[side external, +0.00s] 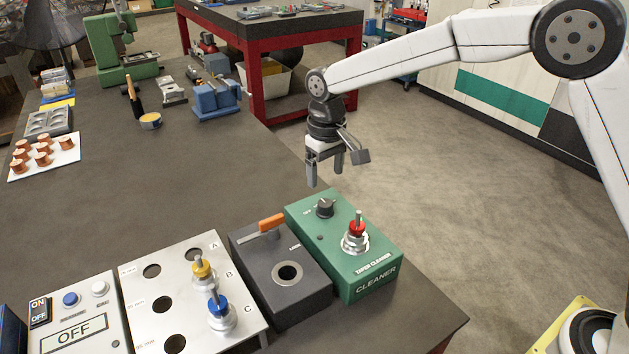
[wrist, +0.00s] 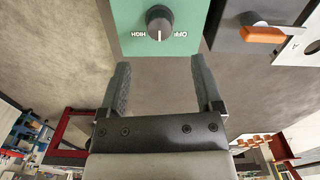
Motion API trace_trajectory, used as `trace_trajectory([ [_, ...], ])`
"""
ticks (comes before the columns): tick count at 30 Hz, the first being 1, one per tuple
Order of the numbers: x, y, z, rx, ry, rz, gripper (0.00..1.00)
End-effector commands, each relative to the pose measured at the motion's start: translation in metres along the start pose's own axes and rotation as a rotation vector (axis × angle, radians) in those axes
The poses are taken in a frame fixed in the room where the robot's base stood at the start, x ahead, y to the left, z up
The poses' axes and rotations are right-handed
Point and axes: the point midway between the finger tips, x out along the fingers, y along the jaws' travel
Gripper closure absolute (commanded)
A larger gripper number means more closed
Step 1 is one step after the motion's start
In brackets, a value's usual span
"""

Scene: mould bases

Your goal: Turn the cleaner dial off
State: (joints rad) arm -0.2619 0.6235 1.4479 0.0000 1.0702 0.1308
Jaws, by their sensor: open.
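The green cleaner box (side external: 372,262) sits at the near right corner of the bench, and part of it shows at the top of the wrist view (wrist: 130,42). Its black dial (side external: 325,208) stands on the box's far end and also shows in the wrist view (wrist: 159,20). There the dial's white mark points down the picture, between the upside-down labels HIGH on the left and OFF on the right. My gripper (side external: 325,174) is open and empty, with its fingers pointing down. It is above and beyond the dial, apart from it. Both fingertips show in the wrist view (wrist: 160,66).
A red-topped tool (side external: 356,232) stands upright on the cleaner box. A dark block with an orange-handled lever (side external: 271,222) is beside it. A metal plate (side external: 150,290) holds yellow and blue tools. A panel (side external: 75,325) shows OFF. The bench middle is clear.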

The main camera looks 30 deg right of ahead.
Motion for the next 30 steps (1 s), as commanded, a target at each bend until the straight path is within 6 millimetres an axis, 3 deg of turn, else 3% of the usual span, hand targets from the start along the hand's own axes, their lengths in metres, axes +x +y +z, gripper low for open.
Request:
trace_trajectory([
  [18,0.064,0.0,0.001,0.0,-0.002,0.0,0.17],
  [30,0.075,0.0,0.0,0.0,0.0,0.0,0.17],
])
